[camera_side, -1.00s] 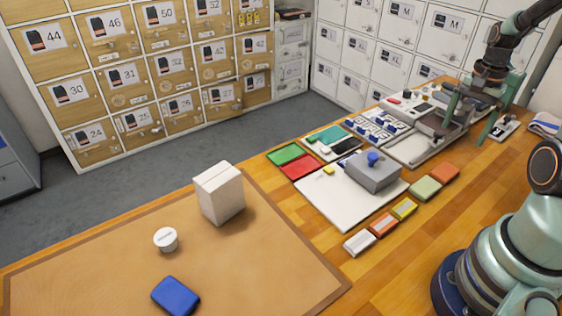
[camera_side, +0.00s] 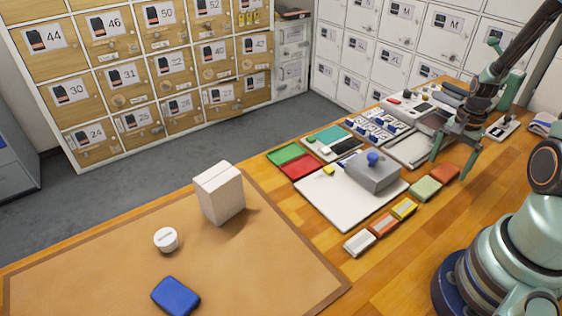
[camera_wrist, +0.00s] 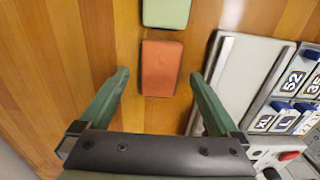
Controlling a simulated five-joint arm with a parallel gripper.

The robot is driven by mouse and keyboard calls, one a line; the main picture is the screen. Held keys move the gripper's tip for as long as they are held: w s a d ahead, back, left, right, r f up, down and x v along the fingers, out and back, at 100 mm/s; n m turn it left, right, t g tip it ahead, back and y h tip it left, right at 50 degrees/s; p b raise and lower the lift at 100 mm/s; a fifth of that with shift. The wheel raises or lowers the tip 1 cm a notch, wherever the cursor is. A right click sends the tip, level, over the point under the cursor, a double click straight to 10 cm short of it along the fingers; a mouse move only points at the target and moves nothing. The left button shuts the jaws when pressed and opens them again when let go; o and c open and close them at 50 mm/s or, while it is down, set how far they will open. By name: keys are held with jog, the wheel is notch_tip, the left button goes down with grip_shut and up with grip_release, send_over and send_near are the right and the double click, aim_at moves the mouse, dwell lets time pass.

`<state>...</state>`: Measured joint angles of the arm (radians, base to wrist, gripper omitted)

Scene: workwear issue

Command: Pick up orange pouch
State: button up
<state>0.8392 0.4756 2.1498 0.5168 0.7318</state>
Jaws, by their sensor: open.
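The orange pouch (camera_side: 445,174) lies flat on the wooden table at the end of a row of small packs. In the wrist view the orange pouch (camera_wrist: 160,70) shows between my two green fingers, with a gap on each side. My gripper (camera_side: 453,169) is open and empty, with its fingertips around the pouch in the side view; their exact height over the table is hard to tell. In the wrist view my gripper (camera_wrist: 160,76) has its fingers spread wider than the pouch.
A green pouch (camera_side: 425,189) lies close beside the orange one. A grey block with a blue knob (camera_side: 372,175) stands on a white board (camera_side: 327,205). A white-grey tray (camera_wrist: 245,75) lies close to the right finger. Bare wood lies to the left in the wrist view.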

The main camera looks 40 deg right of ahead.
jog(key=shift+f, duration=0.75)
jog(key=c, duration=1.4)
jog(key=shift+c, duration=0.2)
jog(key=shift+r, duration=0.2)
